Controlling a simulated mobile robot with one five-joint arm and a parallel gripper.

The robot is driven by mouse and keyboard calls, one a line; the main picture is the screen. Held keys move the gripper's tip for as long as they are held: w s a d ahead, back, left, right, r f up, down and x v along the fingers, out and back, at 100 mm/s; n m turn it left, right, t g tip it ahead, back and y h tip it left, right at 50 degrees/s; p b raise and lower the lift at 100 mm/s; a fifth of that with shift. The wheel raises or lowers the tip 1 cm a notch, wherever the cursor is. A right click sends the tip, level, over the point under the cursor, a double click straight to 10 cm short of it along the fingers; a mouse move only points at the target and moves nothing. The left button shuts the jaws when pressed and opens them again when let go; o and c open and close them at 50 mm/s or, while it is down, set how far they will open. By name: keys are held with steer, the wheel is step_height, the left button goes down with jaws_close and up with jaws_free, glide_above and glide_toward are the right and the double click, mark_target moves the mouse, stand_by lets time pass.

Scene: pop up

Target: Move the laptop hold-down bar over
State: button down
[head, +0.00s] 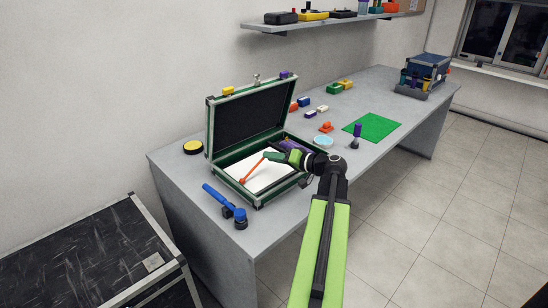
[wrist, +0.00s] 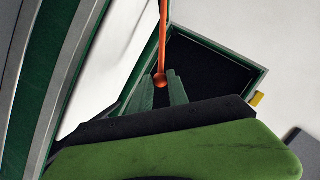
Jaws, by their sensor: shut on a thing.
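The orange-red hold-down bar (head: 252,171) slants over the flat white laptop (head: 272,179) inside the open green case (head: 262,201). My gripper (head: 268,156) is at the bar's upper right end in the head view. In the wrist view, my gripper (wrist: 160,88) has its two green fingers around the round end of the bar (wrist: 163,40). The bar runs away from the fingers toward the top edge. The white laptop (wrist: 112,55) shows left of it. The bar's far end is outside the wrist view.
The case lid (head: 243,118) stands upright at the back. A blue tool (head: 217,196) lies in front of the case. A green mat (head: 375,127) and several small blocks lie farther right.

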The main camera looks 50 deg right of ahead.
mark_target(276, 174)
steer(key=shift+d+f+b, duration=0.25)
steer(key=shift+f+b, duration=0.35)
steer(key=shift+f, duration=0.1)
steer(key=shift+d+f+b, duration=0.2)
steer(key=shift+f+b, duration=0.35)
steer(key=shift+f, duration=0.1)
steer(key=shift+s+f, duration=0.15)
steer(key=shift+f+b, duration=0.15)
steer(key=shift+b, duration=0.2)
steer(key=shift+d+f+b, duration=0.25)
steer(key=shift+f+b, duration=0.65)
steer(key=shift+f, duration=0.1)
steer(key=shift+f+b, duration=0.45)
steer(key=shift+b, duration=0.1)
steer(key=shift+a, duration=0.1)
steer(key=c, duration=2.1)
jaws_free()
steer(key=o, duration=0.4)
steer(key=shift+s, duration=0.15)
steer(key=p+v, duration=0.1)
steer(key=v, duration=0.4)
steer(key=p+v, duration=0.1)
steer(key=v, duration=0.5)
steer(key=p+v, duration=0.1)
steer(key=v, duration=0.5)
steer(key=shift+r+p, duration=0.35)
